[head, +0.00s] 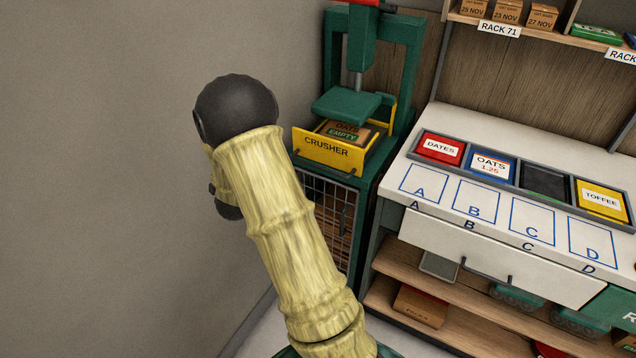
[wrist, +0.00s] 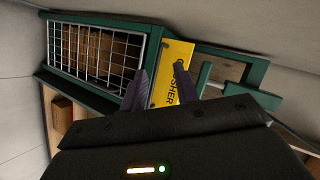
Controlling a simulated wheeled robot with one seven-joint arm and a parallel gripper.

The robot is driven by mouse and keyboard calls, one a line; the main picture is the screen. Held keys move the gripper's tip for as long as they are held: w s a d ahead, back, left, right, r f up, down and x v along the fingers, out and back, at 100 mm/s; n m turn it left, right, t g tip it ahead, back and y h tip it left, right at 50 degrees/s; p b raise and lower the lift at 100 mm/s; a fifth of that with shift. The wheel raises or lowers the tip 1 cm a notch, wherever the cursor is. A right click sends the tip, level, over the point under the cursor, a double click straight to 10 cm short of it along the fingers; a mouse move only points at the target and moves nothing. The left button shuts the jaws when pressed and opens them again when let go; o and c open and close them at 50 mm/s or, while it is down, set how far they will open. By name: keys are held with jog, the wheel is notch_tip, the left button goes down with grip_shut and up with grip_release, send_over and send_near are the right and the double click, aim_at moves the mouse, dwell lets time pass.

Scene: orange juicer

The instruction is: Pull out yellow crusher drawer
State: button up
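The yellow crusher drawer (head: 322,151) sits in the green press, below its raised plate, with its front standing forward. A cardboard box (head: 345,131) marked EMPTY lies in it. In the head view my gripper is hidden and only my arm shows, left of the drawer.
The green press (head: 402,45) stands against the wall, with a wire-mesh door (head: 328,215) below the drawer. A white counter (head: 440,178) with labelled bins (head: 441,148) is to the right. A grey wall is close on the left.

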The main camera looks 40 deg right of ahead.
aim_at(318, 167)
jog(key=s+d+f+m+g+h+b, duration=0.2)
jog(key=d+f+m+g+h+b, duration=0.1)
jog(key=d+f+m+h, duration=0.2)
notch_tip(318, 167, down, 2)
jog(key=d+m, duration=0.2)
jog(key=shift+s+f+m, duration=0.15)
jog(key=shift+s+m, duration=0.05)
jog(key=shift+m, duration=0.2)
jog(key=shift+d, duration=0.15)
jog(key=shift+r+p+x, duration=0.15)
jog(key=shift+p+x, duration=0.35)
jog(key=shift+x, duration=3.85)
jog(key=shift+r+p+x, duration=0.15)
jog(key=shift+p+x, duration=0.35)
jog(key=shift+x, duration=3.8)
jog(key=shift+w, duration=0.1)
jog(key=shift+d, duration=0.2)
grip_shut()
jog(key=shift+f, duration=0.1)
